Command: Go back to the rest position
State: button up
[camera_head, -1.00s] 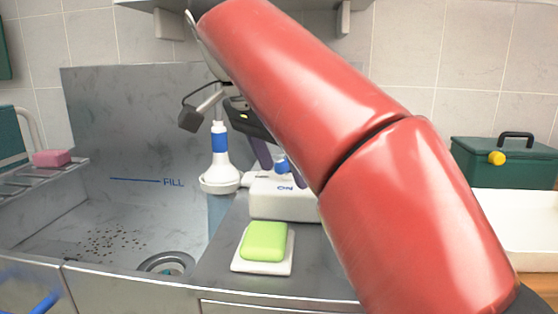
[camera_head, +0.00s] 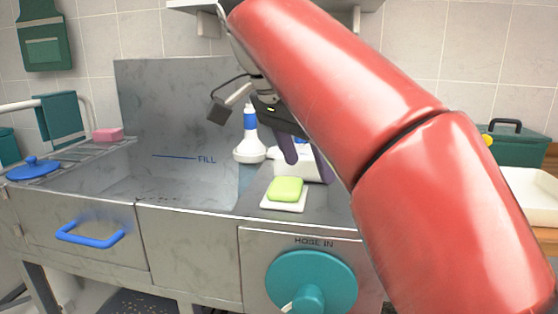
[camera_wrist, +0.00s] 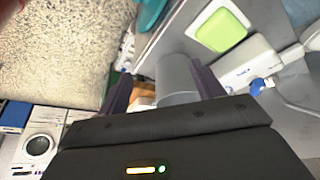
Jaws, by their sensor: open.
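My gripper (camera_head: 303,152) hangs above the counter at the sink's right side, in front of the white dispenser unit. In the wrist view my gripper (camera_wrist: 160,92) has its two dark fingers spread apart, with nothing held between them. A grey cylindrical object (camera_wrist: 176,78) shows beyond the fingers; I cannot tell what it is. My red arm covers much of the right half of the head view and hides part of the counter.
A green soap (camera_head: 286,189) lies on a white dish near the counter's front edge. A white bottle with a blue band (camera_head: 250,135) stands behind it. A blue handle (camera_head: 90,235) and a teal knob (camera_head: 311,283) stick out in front. A green toolbox (camera_head: 520,148) is at right.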

jog(key=s+d+f+n+t+y, duration=0.1)
jog(key=s+d+f+n, duration=0.15)
jog(key=d+f, duration=0.2)
jog(key=s+d+f+n+y, duration=0.1)
jog(key=d+f+n, duration=0.3)
jog(key=f, duration=0.2)
jog(key=s+d+f+n+t+y, duration=0.1)
jog(key=s+f, duration=0.3)
jog(key=f, duration=0.5)
jog(key=s+d+f+n+t, duration=0.1)
jog(key=s+d+f+n, duration=0.1)
jog(key=s+f, duration=0.3)
notch_tip(320, 180, down, 4)
jog(key=shift+s+f+n+y, duration=0.15)
jog(key=shift+n+y, duration=0.25)
jog(key=shift+n, duration=0.45)
jog(key=shift+r, duration=0.2)
dwell(1.9)
